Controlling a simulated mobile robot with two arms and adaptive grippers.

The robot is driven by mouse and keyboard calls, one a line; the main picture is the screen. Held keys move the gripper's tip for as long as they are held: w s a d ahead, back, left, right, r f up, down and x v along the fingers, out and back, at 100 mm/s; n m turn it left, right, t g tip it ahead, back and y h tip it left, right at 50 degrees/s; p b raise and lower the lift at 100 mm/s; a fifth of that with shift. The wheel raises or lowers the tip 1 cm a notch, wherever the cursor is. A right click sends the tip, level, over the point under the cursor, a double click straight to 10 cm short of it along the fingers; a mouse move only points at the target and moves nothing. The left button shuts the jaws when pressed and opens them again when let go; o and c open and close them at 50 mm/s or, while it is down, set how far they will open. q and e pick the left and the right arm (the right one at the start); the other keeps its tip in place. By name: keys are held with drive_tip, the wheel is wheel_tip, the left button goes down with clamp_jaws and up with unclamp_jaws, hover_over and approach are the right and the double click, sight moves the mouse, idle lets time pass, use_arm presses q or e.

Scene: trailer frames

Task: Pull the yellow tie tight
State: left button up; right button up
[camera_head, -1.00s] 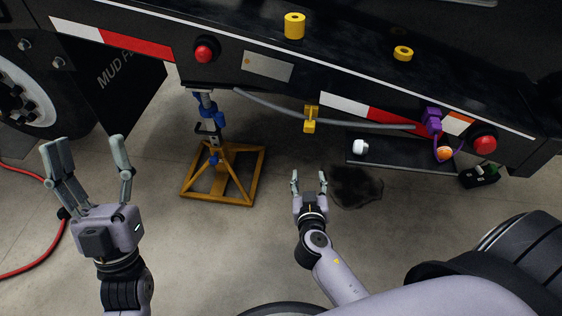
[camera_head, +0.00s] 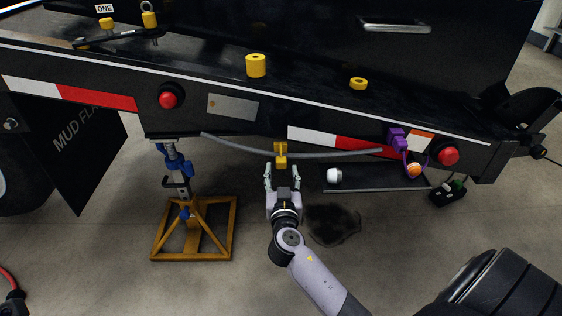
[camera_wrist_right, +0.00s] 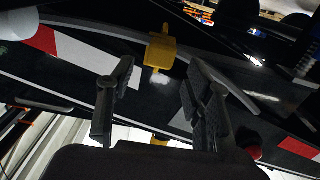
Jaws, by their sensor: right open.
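The yellow tie (camera_head: 281,154) is around the grey hose (camera_head: 235,145) under the trailer's frame rail. It also shows in the right wrist view (camera_wrist_right: 161,50), ahead of the fingers. My right gripper (camera_head: 283,173) is just below the tie with its fingers apart and pointing up at it. In the right wrist view my right gripper (camera_wrist_right: 155,85) is open and empty, and the tie is beyond the gap between its fingers. I cannot tell from these frames whether a finger touches the tie. My left gripper is not in the head view now.
A blue jack (camera_head: 180,170) stands on an orange frame stand (camera_head: 233,225) at the left. A dark shelf (camera_head: 385,188) with a white knob (camera_head: 334,175) is right of my gripper. A purple connector (camera_head: 397,139) is at the hose's right end. Dark stain (camera_head: 333,222) on the floor.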

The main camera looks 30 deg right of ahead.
sight(281, 165)
drive_tip(key=x, duration=0.5)
drive_tip(key=shift+w+d+b, duration=0.15)
drive_tip(key=shift+w+b, duration=0.2)
drive_tip(key=shift+w, duration=0.05)
drive_tip(key=shift+c, duration=0.3)
clamp_jaws()
